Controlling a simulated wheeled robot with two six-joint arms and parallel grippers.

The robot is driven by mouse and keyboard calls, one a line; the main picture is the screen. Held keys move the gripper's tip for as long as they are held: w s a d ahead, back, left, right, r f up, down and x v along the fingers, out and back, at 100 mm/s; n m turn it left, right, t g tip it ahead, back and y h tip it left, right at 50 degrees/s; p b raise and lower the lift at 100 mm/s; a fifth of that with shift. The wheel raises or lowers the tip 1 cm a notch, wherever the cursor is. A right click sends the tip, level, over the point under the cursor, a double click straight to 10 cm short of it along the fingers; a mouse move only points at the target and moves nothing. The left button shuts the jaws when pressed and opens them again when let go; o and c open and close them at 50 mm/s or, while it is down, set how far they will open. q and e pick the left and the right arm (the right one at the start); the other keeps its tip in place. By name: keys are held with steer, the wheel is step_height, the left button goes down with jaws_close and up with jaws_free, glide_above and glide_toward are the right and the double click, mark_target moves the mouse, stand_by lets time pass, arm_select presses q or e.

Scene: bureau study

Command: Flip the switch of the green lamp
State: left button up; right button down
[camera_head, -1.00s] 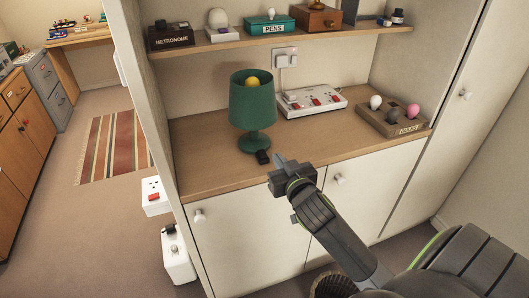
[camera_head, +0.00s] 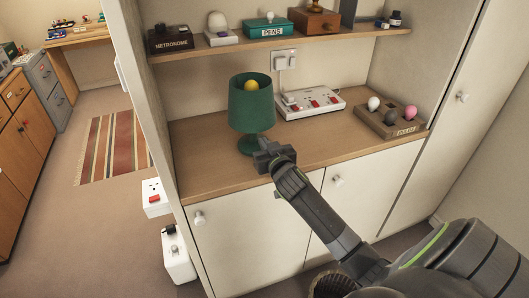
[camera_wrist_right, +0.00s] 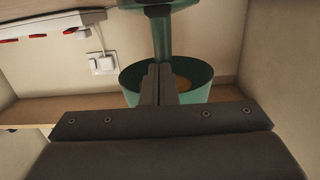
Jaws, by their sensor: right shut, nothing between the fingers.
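The green lamp (camera_head: 251,106) stands upright on the wooden counter, with a yellow bulb (camera_head: 251,85) showing in the top of its shade. My right gripper (camera_head: 262,150) is shut and empty, right in front of the lamp's base. It hides the small black switch and part of the base in the head view. In the right wrist view, the shut fingers (camera_wrist_right: 158,84) overlap the green lamp (camera_wrist_right: 192,75), which appears upside down. I cannot tell whether they touch it. My left gripper is not in view.
A white power strip (camera_head: 310,103) with red switches lies behind and right of the lamp. A wooden bulb holder (camera_head: 408,129) stands at the right. A shelf (camera_head: 240,42) with boxes runs above. The counter (camera_head: 205,165) is clear left of the lamp.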

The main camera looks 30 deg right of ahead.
steer(key=shift+w+f, duration=0.15)
steer(key=shift+f, duration=1.85)
steer(key=p, duration=0.3)
steer(key=shift+w+d+r+g, duration=0.1)
steer(key=shift+r+g, duration=0.1)
steer(key=shift+g, duration=0.2)
steer(key=shift+f, duration=0.4)
steer(key=shift+w+r, duration=0.15)
steer(key=shift+r, duration=0.35)
steer(key=r+p, duration=0.1)
steer(key=r, duration=0.1)
steer(key=r+p, duration=0.1)
steer(key=p, duration=0.1)
steer(key=shift+w+r, duration=0.2)
steer(key=shift+r, duration=0.2)
steer(key=shift+s+f, duration=0.15)
steer(key=shift+s, duration=0.6)
steer(key=r+b+v, duration=0.1)
steer(key=r+v, duration=0.1)
steer(key=v, duration=0.6)
steer(key=shift+b, duration=0.3)
